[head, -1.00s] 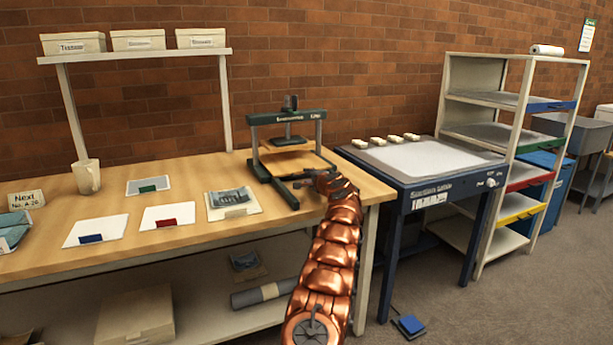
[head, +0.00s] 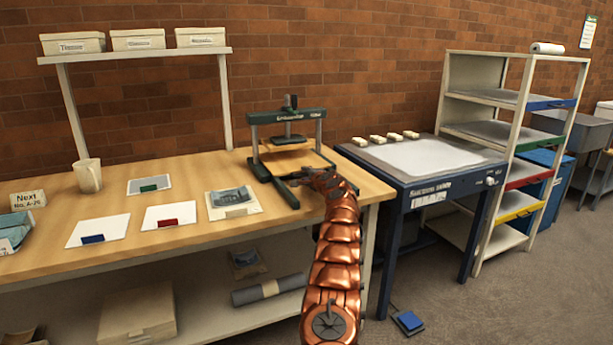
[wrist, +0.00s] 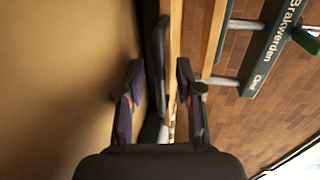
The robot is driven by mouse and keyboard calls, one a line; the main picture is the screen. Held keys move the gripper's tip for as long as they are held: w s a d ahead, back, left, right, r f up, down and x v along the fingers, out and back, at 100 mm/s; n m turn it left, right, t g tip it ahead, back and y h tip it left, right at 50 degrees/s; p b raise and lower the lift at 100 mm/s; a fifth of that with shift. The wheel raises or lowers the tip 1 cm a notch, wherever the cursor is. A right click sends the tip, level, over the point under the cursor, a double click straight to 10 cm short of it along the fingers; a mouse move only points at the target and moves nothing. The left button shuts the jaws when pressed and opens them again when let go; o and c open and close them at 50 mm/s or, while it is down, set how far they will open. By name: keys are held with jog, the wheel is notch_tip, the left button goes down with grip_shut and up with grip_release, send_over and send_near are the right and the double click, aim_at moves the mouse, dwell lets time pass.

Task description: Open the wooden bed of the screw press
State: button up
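The screw press (head: 285,117) stands at the right end of the wooden bench, with a dark green frame, a central screw and a plate below it. Its wooden bed (head: 290,160) shows as a pale board low in the frame; it appears as tan strips in the wrist view (wrist: 175,42). My gripper (head: 303,178) is at the front of the press, partly hidden by my arm. In the wrist view its two fingers (wrist: 158,92) are apart, with a dark bar (wrist: 156,65) between them in the picture. Gaps show on both sides; I cannot tell the depth.
A blue-framed table (head: 430,158) with small pale blocks stands right of the bench. Cards, a photograph (head: 231,201) and a mug (head: 88,176) lie left of the press. A shelf rack (head: 515,130) stands farther right.

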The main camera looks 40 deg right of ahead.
grip_shut()
dwell(0.5)
